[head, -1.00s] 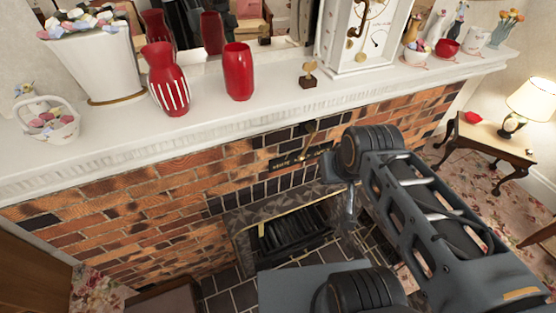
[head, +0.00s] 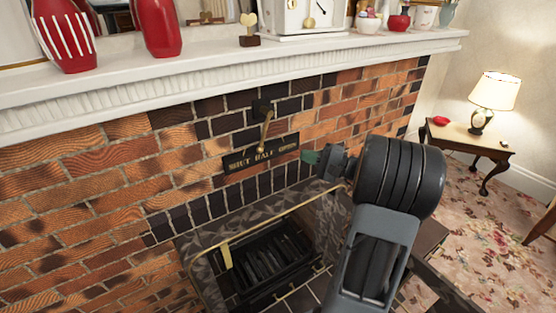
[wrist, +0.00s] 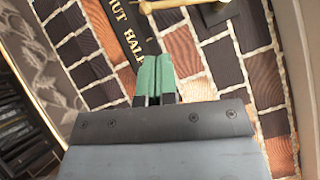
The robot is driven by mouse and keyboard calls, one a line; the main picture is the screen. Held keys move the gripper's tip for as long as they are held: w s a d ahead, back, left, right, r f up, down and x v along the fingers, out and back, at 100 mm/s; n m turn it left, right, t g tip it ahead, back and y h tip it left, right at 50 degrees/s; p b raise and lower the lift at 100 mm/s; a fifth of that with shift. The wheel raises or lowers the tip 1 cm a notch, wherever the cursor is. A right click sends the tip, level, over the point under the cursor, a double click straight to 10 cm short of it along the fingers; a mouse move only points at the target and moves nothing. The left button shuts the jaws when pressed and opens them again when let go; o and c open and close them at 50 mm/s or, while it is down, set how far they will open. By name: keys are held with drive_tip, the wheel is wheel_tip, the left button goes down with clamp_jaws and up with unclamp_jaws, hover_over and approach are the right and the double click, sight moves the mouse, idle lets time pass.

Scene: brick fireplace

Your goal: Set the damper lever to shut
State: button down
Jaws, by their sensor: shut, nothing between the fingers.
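The brass damper lever (head: 266,128) hangs from a dark mount on the brick chimney breast. Its lower end is over the middle of the dark label plate (head: 232,167), by the word HALF, between SHUT on the left and OPEN on the right. My gripper (head: 312,157), with green fingertips, is just right of the plate's OPEN end, apart from the lever in the head view. In the wrist view the green fingers (wrist: 154,76) are together and empty. The lever's knobbed end (wrist: 147,7) shows beyond them at the top edge, beside the plate (wrist: 124,30).
The white mantel shelf (head: 200,78) runs above the lever, carrying red vases (head: 160,25) and a white clock (head: 298,18). The firebox grate (head: 268,262) and its stone surround lie below. A side table with a lamp (head: 492,95) stands at right.

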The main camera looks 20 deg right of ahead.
drive_tip(key=w+a+r+t, duration=0.1)
drive_tip(key=w+a+r, duration=0.1)
drive_tip(key=w+a, duration=0.5)
drive_tip(key=shift+w+a+m+t, duration=0.15)
drive_tip(key=shift+w+m+t, duration=0.15)
drive_tip(key=shift+w+m, duration=0.15)
drive_tip(key=shift+r, duration=0.1)
drive_tip(key=shift+s+a+r+m+t+b, duration=0.15)
drive_tip(key=shift+a+m+t+b, duration=0.6)
drive_tip(key=shift+m, duration=0.4)
